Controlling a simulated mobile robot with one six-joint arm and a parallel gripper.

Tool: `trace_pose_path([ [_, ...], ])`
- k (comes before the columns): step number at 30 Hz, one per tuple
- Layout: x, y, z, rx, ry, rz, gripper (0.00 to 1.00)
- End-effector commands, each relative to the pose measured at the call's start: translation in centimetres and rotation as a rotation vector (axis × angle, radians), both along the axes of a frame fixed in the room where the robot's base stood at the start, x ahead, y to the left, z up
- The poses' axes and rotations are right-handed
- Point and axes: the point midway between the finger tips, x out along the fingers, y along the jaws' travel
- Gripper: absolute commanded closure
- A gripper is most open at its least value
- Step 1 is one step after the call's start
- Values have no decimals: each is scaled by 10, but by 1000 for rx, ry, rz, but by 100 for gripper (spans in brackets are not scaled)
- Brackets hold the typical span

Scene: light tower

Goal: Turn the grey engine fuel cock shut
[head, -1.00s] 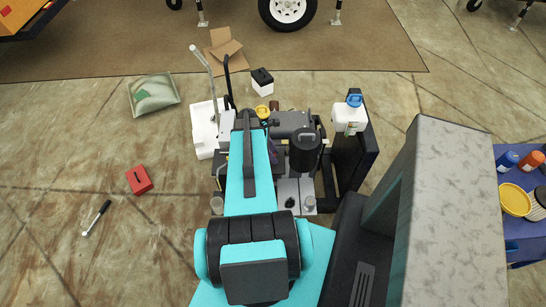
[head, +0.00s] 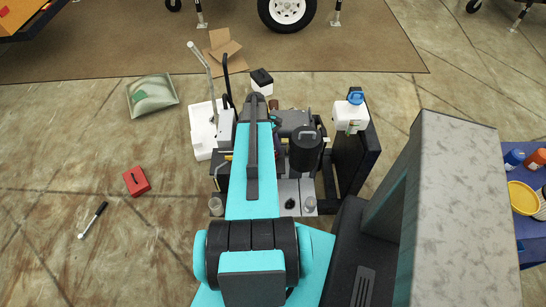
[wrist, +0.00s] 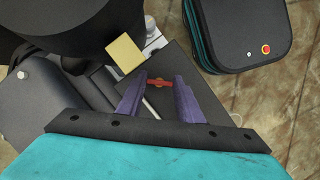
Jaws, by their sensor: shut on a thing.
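My gripper (wrist: 160,82) shows in the wrist view with two purple fingers. It is shut on a small red lever with an orange middle (wrist: 160,84), which I take to be the fuel cock; it lies crosswise between the fingertips. A dark flat surface lies just below it. The grey engine (head: 292,118) stands ahead in the head view, partly behind my teal arm. My gripper and the lever are hidden by the arm in the head view. I cannot tell whether the cock is open or shut.
A black cylinder (head: 305,152) rises right of my arm, with a white bottle with a blue cap (head: 350,117) beyond. A yellow block (wrist: 125,54) is close to the fingers. A red box (head: 136,181) and a black-handled tool (head: 93,220) lie on open floor at left.

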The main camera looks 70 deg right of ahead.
Motion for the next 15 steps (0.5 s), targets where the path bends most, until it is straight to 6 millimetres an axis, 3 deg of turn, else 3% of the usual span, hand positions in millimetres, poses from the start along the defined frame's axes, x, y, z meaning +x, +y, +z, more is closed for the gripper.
trace_pose_path([
  [15,-8,-5,-2,-3,11,-487,90],
])
